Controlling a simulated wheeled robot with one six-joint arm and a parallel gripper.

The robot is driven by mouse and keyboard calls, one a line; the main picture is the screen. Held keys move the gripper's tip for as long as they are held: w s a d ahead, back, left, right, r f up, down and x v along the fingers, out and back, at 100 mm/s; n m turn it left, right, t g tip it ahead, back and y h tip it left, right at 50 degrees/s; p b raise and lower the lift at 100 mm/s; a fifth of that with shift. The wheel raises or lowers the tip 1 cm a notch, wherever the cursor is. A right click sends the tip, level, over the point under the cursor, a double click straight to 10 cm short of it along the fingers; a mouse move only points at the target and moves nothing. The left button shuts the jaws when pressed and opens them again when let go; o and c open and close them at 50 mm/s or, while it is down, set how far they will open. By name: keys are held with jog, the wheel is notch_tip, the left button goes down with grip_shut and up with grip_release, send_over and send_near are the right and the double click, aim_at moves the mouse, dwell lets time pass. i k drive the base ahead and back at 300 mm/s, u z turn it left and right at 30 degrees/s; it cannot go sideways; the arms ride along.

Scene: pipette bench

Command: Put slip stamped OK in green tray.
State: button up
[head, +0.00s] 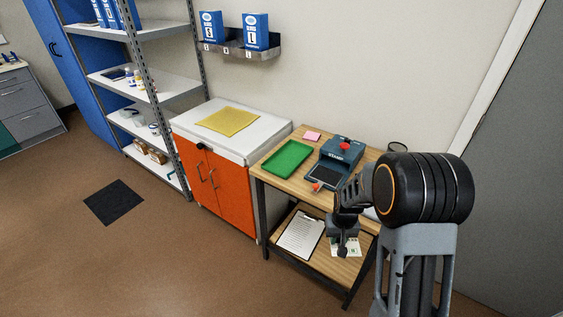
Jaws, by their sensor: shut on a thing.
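The green tray (274,168) lies on the upper wooden top of the small table, at its left, and looks empty. My gripper (343,250) points down in front of the table and is shut on a pale slip (355,250) with faint greenish print. The slip shows at both sides of the jaws, against the lower shelf. Its print is too small to read, so I cannot tell whether it bears an OK stamp. A dark stamp machine (335,157) with red knobs stands to the right of the tray.
A clipboard with paper (300,233) lies on the lower shelf (318,258). A pink pad (312,135) lies behind the tray. An orange cabinet (232,190) with a yellow sheet (228,121) stands to the left. Floor in front is open.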

aim_at(285, 162)
jog(key=u, duration=2.3)
jog(key=i, duration=2.35)
jog(key=z, duration=2.7)
